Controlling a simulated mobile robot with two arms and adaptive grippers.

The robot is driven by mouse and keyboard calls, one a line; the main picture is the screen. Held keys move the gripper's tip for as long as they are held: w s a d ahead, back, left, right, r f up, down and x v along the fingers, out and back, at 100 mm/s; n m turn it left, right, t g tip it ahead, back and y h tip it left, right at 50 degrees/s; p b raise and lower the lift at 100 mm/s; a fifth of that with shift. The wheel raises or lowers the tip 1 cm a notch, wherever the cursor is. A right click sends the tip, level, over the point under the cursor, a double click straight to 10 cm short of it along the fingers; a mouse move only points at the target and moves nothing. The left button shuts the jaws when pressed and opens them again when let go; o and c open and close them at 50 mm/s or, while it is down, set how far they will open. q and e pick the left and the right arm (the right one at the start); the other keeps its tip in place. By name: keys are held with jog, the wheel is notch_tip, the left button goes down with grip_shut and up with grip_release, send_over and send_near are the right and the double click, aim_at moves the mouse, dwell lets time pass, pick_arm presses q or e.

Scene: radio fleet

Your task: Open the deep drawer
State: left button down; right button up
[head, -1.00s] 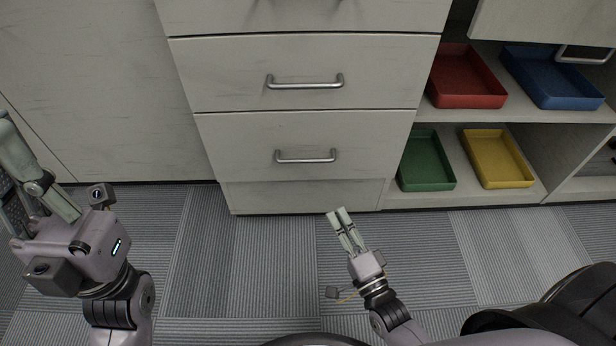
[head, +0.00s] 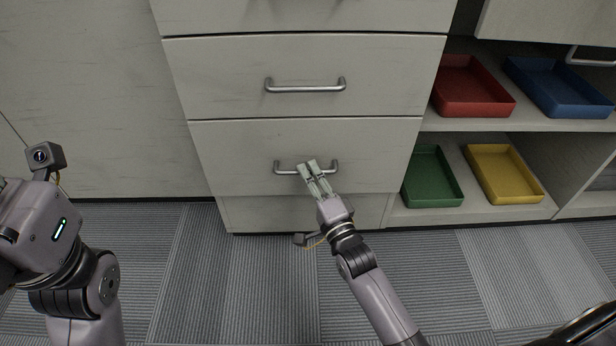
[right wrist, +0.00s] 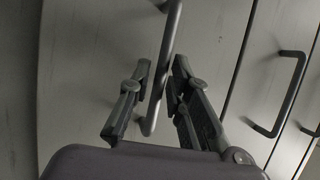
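The lowest drawer front with a handle (head: 235,150) is pale grey and tall, and it is shut flush in the cabinet. Its metal bar handle (head: 284,171) runs across the front. My right gripper (head: 308,166) is at the middle of this handle. In the right wrist view the handle (right wrist: 168,45) passes between the two fingers of my right gripper (right wrist: 161,64), which stand apart with a small gap on each side of the bar. My left arm's wrist and gripper body (head: 40,228) are at the left edge of the head view, with the fingers cut off.
Another shut drawer (head: 220,75) with a bar handle (head: 305,87) is above. Open shelves at the right hold a red tray (head: 475,104), a blue tray (head: 570,105), a green tray (head: 432,200) and a yellow tray (head: 505,197). The carpet (head: 230,290) in front is clear.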

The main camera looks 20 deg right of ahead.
jog(key=shift+w+r, duration=0.15)
jog(key=shift+w, duration=0.5)
jog(key=shift+c, duration=0.5)
grip_shut()
jog(key=shift+a, duration=0.1)
